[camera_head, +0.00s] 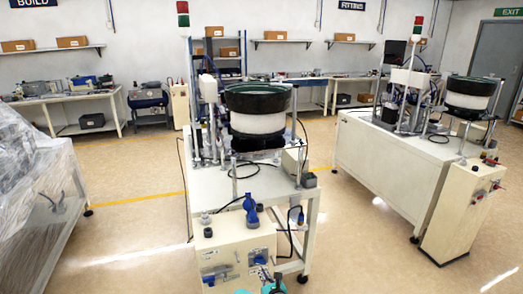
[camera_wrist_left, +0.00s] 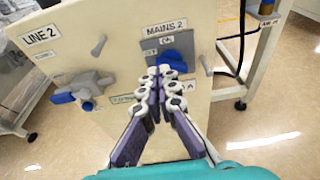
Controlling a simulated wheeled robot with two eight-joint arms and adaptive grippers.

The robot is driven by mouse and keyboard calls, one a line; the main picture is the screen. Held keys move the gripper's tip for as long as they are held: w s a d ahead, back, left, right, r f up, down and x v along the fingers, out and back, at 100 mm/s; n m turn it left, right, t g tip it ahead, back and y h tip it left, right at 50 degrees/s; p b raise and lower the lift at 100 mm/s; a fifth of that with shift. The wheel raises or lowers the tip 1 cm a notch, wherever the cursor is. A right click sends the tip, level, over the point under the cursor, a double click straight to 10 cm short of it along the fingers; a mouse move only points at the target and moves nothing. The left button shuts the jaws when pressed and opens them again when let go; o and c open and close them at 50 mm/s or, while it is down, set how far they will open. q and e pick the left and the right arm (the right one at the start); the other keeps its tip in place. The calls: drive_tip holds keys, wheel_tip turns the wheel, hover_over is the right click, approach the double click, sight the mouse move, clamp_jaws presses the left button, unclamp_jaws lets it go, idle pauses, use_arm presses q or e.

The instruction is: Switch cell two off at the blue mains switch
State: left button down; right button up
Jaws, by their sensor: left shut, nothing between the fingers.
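The blue mains switch (camera_wrist_left: 178,50) is on the cream front panel of cell two, under a "MAINS 2" label (camera_wrist_left: 165,27). A small plate on it is partly readable. In the head view its panel (camera_head: 232,257) is at the bottom centre. My left gripper (camera_wrist_left: 166,75) is shut and empty. Its fingertips lie over the lower left part of the switch and hide it; I cannot tell whether they touch it. In the head view the left gripper (camera_head: 272,284) is at the bottom edge, in front of the panel. My right gripper is out of view.
A grey valve with a blue handle (camera_wrist_left: 64,97) sits left of the switch, under a "LINE 2" label (camera_wrist_left: 42,35). Small grey levers flank the switch. A black cable (camera_wrist_left: 236,45) hangs on the right. A bowl feeder (camera_head: 257,108) stands above; clear floor (camera_head: 350,240) lies right.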

use_arm(q)
drive_tip(key=shift+s+d, duration=0.1)
drive_tip(key=shift+d, duration=0.05)
drive_tip(key=shift+w+d+r, duration=0.15)
drive_tip(key=shift+w, duration=1.5)
drive_tip(key=shift+w+d+r, duration=0.1)
drive_tip(key=shift+w+r, duration=0.05)
drive_tip(key=shift+w, duration=1.5)
drive_tip(key=shift+a+f, duration=0.15)
drive_tip(key=shift+f, duration=0.4)
drive_tip(key=shift+s+a, duration=0.3)
drive_tip(key=shift+a, duration=0.4)
drive_tip(key=shift+r, duration=0.1)
drive_tip(key=shift+a+r, duration=0.1)
drive_tip(key=shift+r, duration=0.15)
drive_tip(key=s+d, duration=0.2)
drive_tip(key=s, duration=0.3)
drive_tip(key=shift+s, duration=0.4)
